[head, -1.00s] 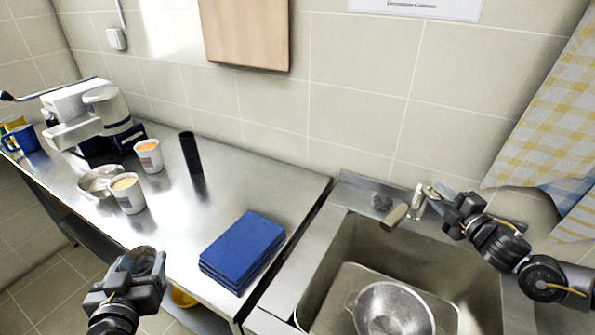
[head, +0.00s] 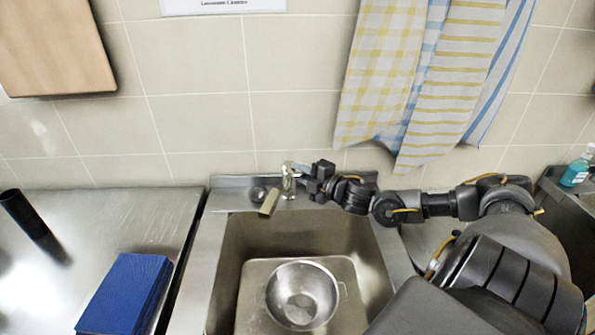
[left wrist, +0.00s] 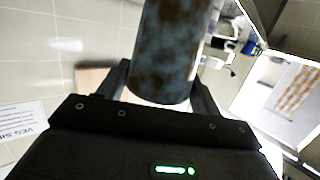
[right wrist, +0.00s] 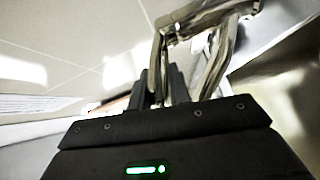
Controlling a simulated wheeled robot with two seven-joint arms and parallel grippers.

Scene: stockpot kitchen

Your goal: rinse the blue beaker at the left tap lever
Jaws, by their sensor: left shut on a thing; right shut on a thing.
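The blue beaker (left wrist: 168,50), its wall stained with brown patches, is between the fingers of my left gripper (left wrist: 163,85), which is shut on it. The left gripper does not show in the head view. The steel tap (head: 289,180) stands at the back of the sink, with a tan block-like piece beside it. My right gripper (head: 318,180) is at the tap's right side. In the right wrist view its fingers (right wrist: 165,82) are shut on the slim metal tap lever (right wrist: 156,62), close beside the tap body (right wrist: 215,60). No water stream is visible.
The sink basin (head: 240,235) holds a metal strainer bowl (head: 302,295) on a tray-like floor. A blue stack (head: 125,293) and a black cylinder (head: 25,217) are on the left counter (head: 95,225). Towels (head: 435,70) hang above the tap. A soap bottle (head: 577,168) stands far right.

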